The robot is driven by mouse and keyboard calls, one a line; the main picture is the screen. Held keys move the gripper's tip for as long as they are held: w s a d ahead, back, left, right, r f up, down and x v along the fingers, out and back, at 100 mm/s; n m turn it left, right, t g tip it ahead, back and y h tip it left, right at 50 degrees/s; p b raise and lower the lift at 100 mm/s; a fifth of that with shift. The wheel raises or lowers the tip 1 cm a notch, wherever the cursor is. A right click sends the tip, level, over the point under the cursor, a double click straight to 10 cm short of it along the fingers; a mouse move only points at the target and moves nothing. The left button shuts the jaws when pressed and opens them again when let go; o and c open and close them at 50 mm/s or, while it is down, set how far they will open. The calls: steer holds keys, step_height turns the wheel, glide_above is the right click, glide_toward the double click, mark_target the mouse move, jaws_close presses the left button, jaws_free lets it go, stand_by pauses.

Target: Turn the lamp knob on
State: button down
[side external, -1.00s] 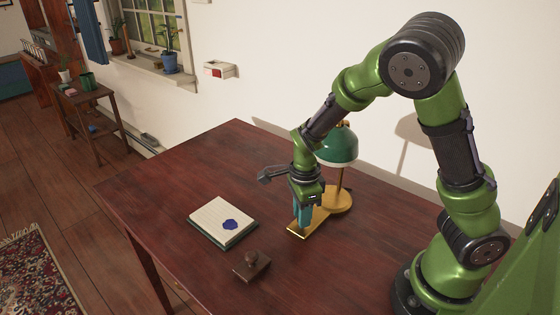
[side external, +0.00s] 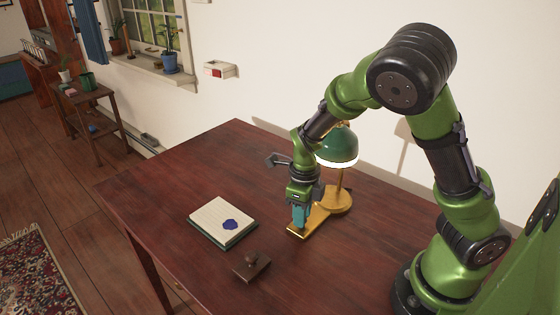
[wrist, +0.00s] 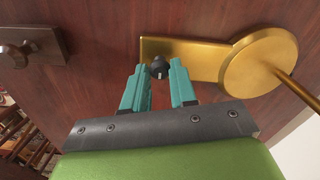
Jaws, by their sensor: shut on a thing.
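The desk lamp has a green shade (side external: 338,144) and a brass base (side external: 340,200). Its shade glows white along the lower rim, so the lamp looks lit. In the wrist view the lamp's flat brass arm (wrist: 205,58) carries a small black knob (wrist: 159,68) with a pale mark. My gripper (side external: 299,229) points down at the front end of the brass base. Its teal fingertips (wrist: 158,74) stand on both sides of the knob and are shut on it. In the side view the fingers hide the knob.
A notepad with a blue seal (side external: 222,219) lies left of the lamp on the dark wooden table (side external: 190,178). The table's left part is clear.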

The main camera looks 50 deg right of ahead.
stand_by(0.4)
steer(key=c, duration=0.9)
jaws_free()
step_height(320, 180, up, 17)
